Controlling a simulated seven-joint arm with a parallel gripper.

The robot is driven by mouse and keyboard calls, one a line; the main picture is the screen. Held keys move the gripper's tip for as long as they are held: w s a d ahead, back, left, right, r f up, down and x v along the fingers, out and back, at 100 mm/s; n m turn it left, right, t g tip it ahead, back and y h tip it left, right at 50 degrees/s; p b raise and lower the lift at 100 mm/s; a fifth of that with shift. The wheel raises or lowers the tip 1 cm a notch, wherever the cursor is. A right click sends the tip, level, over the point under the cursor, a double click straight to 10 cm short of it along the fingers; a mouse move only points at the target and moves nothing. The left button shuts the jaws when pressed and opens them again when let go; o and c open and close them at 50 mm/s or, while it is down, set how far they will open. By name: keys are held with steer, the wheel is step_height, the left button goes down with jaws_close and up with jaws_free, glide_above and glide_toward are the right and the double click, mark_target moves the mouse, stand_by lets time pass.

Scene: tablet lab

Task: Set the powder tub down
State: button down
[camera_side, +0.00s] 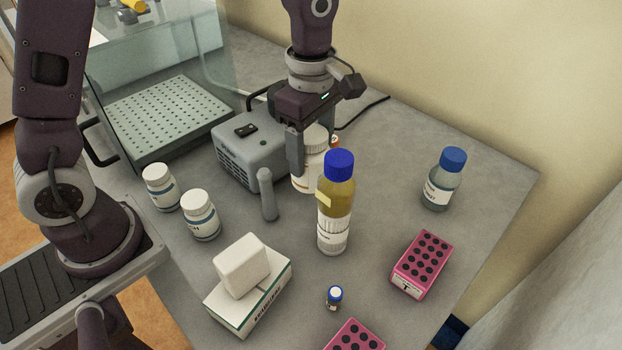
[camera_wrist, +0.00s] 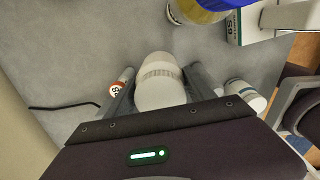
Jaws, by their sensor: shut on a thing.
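The powder tub is a white, ribbed-lid tub (camera_side: 307,172) standing upright behind the tall amber bottle in the side view. My gripper (camera_side: 312,160) points down from above with its fingers on either side of the tub. It is shut on the tub. In the wrist view the tub's white lid (camera_wrist: 159,75) sits between the two grey fingers of my gripper (camera_wrist: 160,88). The amber bottle hides part of the tub's lower right side. I cannot tell whether the tub's base touches the bench.
The amber bottle with blue cap (camera_side: 334,222) stands close in front. A grey device (camera_side: 252,160) is close on the left, a grey upright piece (camera_side: 267,197) nearby. A small orange-and-white item (camera_wrist: 118,89) is beside one finger. Clear bench lies right, before the blue-capped bottle (camera_side: 443,182).

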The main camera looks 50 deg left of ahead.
mark_target(312, 170)
step_height(312, 170, down, 5)
steer(key=shift+f, duration=0.1)
steer(key=c, duration=0.6)
jaws_free()
steer(key=shift+c, duration=0.2)
step_height(312, 170, up, 12)
steer(key=shift+r, duration=0.1)
steer(key=s+a+r+m+t, duration=0.2)
steer(key=s+a+m, duration=0.1)
steer(key=s+m, duration=0.6)
steer(key=s+a+r+m+t, duration=0.3)
steer(key=s+m, duration=0.7)
steer(key=shift+s+a+r+m+t, duration=0.2)
steer(key=shift+a+m+t, duration=0.1)
steer(key=shift+m, duration=0.1)
